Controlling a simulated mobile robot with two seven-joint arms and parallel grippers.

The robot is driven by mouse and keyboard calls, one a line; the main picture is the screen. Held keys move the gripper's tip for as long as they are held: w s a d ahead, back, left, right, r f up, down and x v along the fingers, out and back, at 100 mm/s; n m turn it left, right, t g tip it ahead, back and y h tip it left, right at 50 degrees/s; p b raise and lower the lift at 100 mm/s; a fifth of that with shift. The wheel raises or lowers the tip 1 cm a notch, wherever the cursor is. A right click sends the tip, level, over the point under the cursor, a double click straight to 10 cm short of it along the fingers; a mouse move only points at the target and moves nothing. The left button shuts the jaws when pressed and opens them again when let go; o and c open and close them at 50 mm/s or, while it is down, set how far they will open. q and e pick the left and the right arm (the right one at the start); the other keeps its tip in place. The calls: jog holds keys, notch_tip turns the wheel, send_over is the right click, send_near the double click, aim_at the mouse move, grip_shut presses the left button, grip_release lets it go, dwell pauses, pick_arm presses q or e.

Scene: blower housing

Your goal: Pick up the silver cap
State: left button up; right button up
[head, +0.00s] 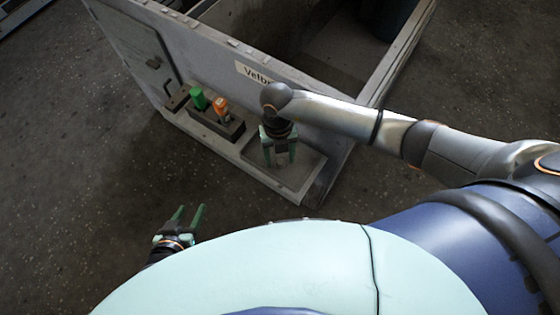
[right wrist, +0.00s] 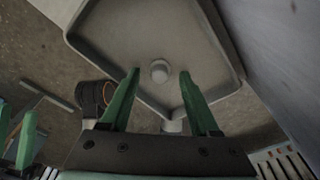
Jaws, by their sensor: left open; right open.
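The silver cap (right wrist: 159,70) is a small, round, grey piece in the shallow grey tray (right wrist: 112,28), seen in the right wrist view. My right gripper (right wrist: 160,75) is open, and its green fingertips appear on either side of the cap with gaps between. Whether they are level with it, I cannot tell. In the head view my right gripper (head: 280,160) points down over the tray (head: 305,168), and I cannot make out the cap there. My left gripper (head: 191,209) is open and empty, low and well away from the tray.
A tall grey panel (head: 205,48) with a label stands right behind the tray, part of a large open housing. The floor (head: 70,160) at left is clear.

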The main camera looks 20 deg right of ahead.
jog(key=shift+f, duration=0.2)
grip_shut()
dwell(0.4)
